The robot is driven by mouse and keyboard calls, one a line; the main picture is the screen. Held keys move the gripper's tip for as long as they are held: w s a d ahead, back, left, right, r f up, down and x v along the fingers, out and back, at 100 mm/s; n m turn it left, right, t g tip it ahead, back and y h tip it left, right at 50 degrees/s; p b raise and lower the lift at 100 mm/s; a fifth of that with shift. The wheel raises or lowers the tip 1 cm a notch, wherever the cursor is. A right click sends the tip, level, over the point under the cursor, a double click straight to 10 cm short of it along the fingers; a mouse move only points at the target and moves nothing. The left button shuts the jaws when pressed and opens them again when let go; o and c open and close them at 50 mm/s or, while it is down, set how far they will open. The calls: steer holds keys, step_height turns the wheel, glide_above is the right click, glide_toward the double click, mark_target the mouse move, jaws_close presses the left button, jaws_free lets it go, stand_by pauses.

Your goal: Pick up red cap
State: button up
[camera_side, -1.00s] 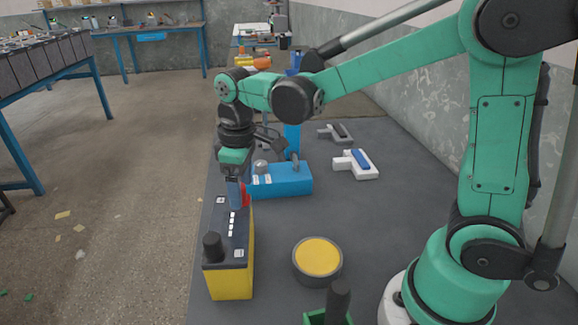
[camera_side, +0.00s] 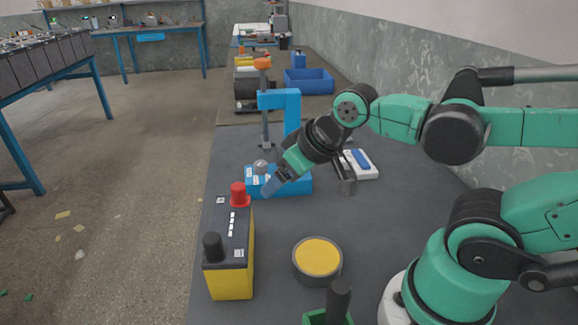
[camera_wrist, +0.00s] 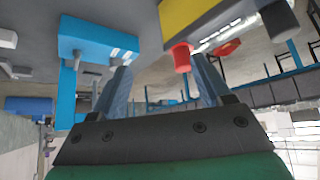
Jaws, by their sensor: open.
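A red upright post (camera_side: 238,188) with a wider red foot stands at the far end of the yellow and black battery (camera_side: 230,268). In the wrist view, the battery is upside down; the red post (camera_wrist: 181,58) and a flat, many-sided red piece (camera_wrist: 228,47), which looks like the cap, show apart. I cannot tell exactly how the cap rests. My gripper (camera_side: 271,188) is tilted, open and empty, right of the red post and in front of the blue box (camera_side: 300,182). Its two fingers also show in the wrist view (camera_wrist: 163,82), with nothing between them.
A black post (camera_side: 212,246) stands on the battery's near end. A round yellow-topped tub (camera_side: 318,257) and a green holder with a black handle (camera_side: 338,300) stand nearer. A white and blue tool (camera_side: 358,163) lies at the right. The grey table between is clear.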

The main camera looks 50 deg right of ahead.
mark_target(239, 186)
stand_by(0.4)
steer(key=w, duration=0.1)
steer(key=w+a+r+n+g, duration=0.1)
steer(key=w, duration=0.1)
steer(key=w+a+g, duration=0.1)
steer(key=shift+w+r+y, duration=0.2)
steer(key=shift+w+y, duration=0.1)
steer(key=shift+w, duration=0.05)
steer(key=shift+w+a+f+n+g, duration=0.2)
steer(key=shift+w+n+g, duration=0.1)
steer(key=shift+w+g, duration=0.15)
steer(key=shift+x, duration=2.65)
steer(key=shift+w, duration=0.1)
jaws_close()
